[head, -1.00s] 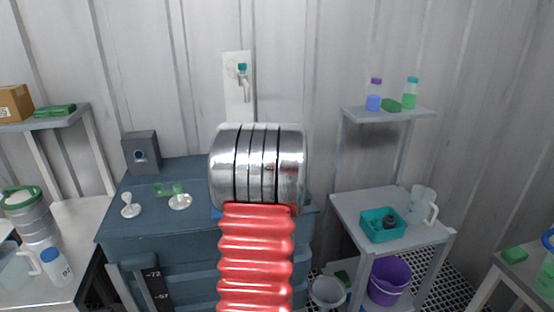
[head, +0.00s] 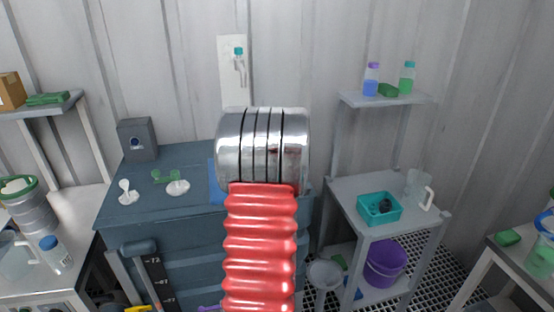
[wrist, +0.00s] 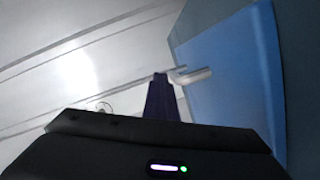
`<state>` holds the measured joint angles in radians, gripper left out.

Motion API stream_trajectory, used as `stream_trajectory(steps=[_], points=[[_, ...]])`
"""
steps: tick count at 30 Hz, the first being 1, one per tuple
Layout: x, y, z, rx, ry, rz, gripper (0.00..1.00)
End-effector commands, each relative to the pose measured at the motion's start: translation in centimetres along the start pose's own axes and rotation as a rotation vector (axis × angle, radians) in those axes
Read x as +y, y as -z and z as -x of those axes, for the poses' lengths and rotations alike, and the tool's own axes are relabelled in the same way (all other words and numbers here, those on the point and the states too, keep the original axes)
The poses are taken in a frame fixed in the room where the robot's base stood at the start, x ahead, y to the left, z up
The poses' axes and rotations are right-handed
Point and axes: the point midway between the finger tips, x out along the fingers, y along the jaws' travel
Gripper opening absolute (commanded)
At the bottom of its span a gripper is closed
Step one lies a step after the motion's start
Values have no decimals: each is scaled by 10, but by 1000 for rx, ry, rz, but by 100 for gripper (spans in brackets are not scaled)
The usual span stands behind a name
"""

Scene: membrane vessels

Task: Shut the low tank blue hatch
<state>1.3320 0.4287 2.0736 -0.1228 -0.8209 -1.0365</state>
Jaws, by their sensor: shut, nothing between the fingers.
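The low tank (head: 180,213) is a dark blue box against the back wall, with a level scale on its front. A brighter blue patch, apparently the blue hatch (head: 216,188), shows on its top just left of my arm; the rest is hidden behind the arm. In the wrist view a large blue panel (wrist: 235,75), apparently the hatch, stands at the right with a pale handle-like bar near its left edge. My gripper (wrist: 160,78) is shut and empty, left of the panel. I cannot tell whether it touches it. In the head view my arm hides the gripper.
On the tank top are a grey box (head: 138,139), a green valve (head: 165,176) and white fittings. A tap (head: 239,68) is on the wall behind. A shelf stand (head: 350,188) with a teal bin (head: 379,208) is at right, a bench with containers at left.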

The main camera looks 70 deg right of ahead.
Motion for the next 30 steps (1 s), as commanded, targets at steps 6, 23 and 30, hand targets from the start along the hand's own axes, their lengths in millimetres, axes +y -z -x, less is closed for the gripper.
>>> stream_trajectory(steps=[6, 23, 30], points=[[21, 19, 5, 8, -3, 1, 0], [42, 20, 71, 14, -8, 1, 0], [46, 19, 96, 16, -8, 3, 0]])
